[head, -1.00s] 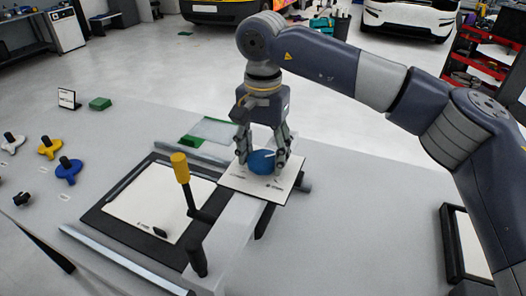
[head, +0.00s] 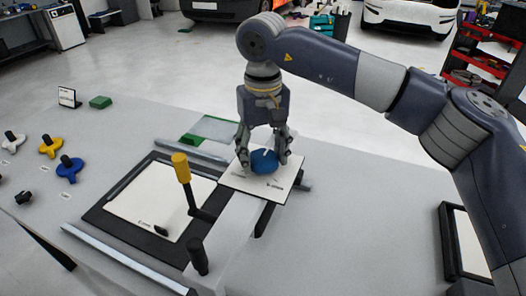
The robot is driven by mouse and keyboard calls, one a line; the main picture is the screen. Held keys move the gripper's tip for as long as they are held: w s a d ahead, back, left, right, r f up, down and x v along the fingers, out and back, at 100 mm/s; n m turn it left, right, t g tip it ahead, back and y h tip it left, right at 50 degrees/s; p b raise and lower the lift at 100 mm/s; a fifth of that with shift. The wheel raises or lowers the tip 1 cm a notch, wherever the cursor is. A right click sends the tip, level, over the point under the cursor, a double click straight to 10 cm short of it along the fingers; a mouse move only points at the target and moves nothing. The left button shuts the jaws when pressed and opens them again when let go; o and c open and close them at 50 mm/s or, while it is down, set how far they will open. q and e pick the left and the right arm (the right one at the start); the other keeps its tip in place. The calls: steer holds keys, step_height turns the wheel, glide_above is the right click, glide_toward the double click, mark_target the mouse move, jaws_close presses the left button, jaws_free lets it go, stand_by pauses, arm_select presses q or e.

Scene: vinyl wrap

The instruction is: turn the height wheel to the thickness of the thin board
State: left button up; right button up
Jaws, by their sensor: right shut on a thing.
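The height wheel is a blue round knob (head: 264,162) on a white dial plate (head: 240,181) at the top of the machine's grey beam. My right gripper (head: 264,158) points down from above and is shut on the blue wheel, one finger on each side. A small white mark shows on the wheel's top. The dial's markings are too small to read. A white board (head: 160,205) lies flat in a black frame left of the beam; I cannot tell whether it is the thin board. My left gripper is not in view.
A yellow-handled crank (head: 181,168) stands upright beside the beam. White, yellow (head: 50,147) and blue (head: 69,169) knobs lie at the left. A small sign (head: 68,97) and green block (head: 100,102) stand farther back.

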mark_target(263, 157)
steer(key=shift+f+n, duration=0.1)
steer(key=shift+n, duration=0.3)
steer(key=o, duration=1.1)
steer(key=shift+c, duration=0.2)
step_height(263, 157, up, 12)
